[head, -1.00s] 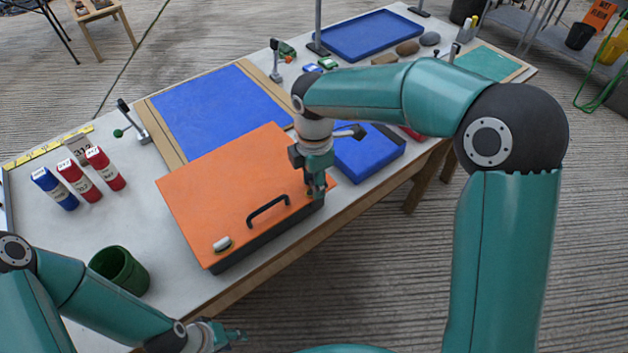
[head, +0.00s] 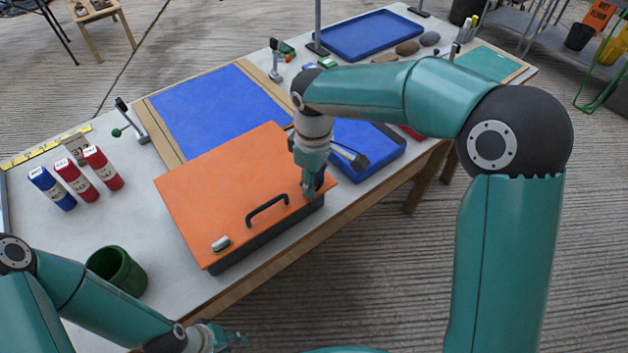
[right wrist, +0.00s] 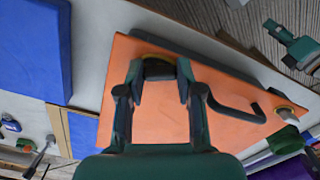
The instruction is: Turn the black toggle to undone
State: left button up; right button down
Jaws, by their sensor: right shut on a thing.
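The orange-lidded box (head: 215,185) with a dark base lies on the table near its front edge. Its black handle (head: 267,208) is on the front part of the lid. The black toggle (right wrist: 158,68) sits on a brass-coloured mount at one corner of the lid. My right gripper (head: 312,194) points down at that corner and is shut on the black toggle, seen between its fingers in the right wrist view (right wrist: 158,80). A pale toggle (head: 221,243) sits at the lid's left front corner. My left gripper (head: 232,338) is off the table's front edge, its finger gap unclear.
A blue panel (head: 220,108) lies behind the box, and a blue tray (head: 368,155) stands right of it. A green cup (head: 117,270) and red and blue bottles (head: 75,180) stand to the left. Bare table lies between them and the box.

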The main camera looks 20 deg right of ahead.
jog(key=m, duration=0.5)
jog(key=shift+d+b, duration=0.1)
jog(key=shift+b, duration=0.2)
jog(key=shift+w+r, duration=0.1)
jog(key=c, duration=0.8)
grip_release()
jog(key=shift+o, duration=0.2)
notch_tip(320, 180, up, 12)
